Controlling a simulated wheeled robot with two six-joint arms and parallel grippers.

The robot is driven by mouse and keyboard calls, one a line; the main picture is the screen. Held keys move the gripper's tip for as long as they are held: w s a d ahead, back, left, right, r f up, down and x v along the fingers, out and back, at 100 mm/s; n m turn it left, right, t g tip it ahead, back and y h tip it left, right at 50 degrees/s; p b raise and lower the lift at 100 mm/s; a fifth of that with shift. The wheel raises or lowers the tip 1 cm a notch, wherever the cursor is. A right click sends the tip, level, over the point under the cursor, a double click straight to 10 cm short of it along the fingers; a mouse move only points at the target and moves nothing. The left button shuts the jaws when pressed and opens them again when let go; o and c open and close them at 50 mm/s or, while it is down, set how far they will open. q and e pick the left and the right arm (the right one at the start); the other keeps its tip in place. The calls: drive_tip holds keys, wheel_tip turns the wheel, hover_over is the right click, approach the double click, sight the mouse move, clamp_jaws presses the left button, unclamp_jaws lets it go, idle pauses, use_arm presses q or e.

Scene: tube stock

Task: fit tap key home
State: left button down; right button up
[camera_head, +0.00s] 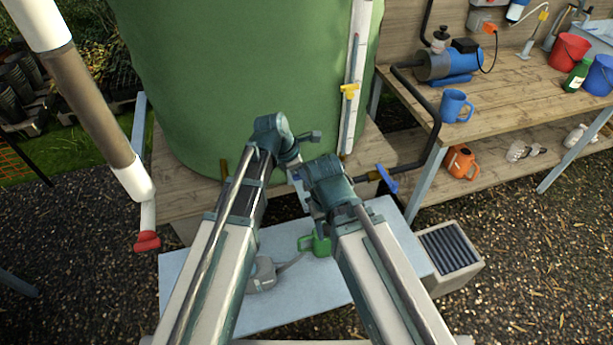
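A large green tank (235,80) fills the upper middle, standing on a wooden base. At its foot on the right, a dark pipe with a brass fitting carries a blue lever handle (387,179). A second brass fitting (223,170) shows at the tank's foot on the left. I cannot make out a separate tap key. My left gripper (296,168) and my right gripper (312,208) are close together in front of the tank, the right one nearer the bench. Their fingers are small and partly hidden by my own arms, so I cannot tell their opening or any hold.
A grey slatted box (449,258) stands right. A wooden workbench (500,85) holds a pump and a blue mug (454,106).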

use_arm(q)
drive_tip(key=shift+d, duration=0.4)
drive_tip(key=shift+f, duration=0.2)
drive_tip(key=shift+f+b, duration=2.45)
drive_tip(key=shift+b, duration=0.2)
drive_tip(key=shift+f+b, duration=1.65)
idle(0.5)
drive_tip(key=shift+s, duration=0.1)
idle(0.5)
drive_tip(key=c, duration=0.6)
unclamp_jaws()
drive_tip(key=shift+c, duration=0.2)
drive_tip(key=shift+s, duration=0.1)
drive_tip(key=shift+r, duration=0.1)
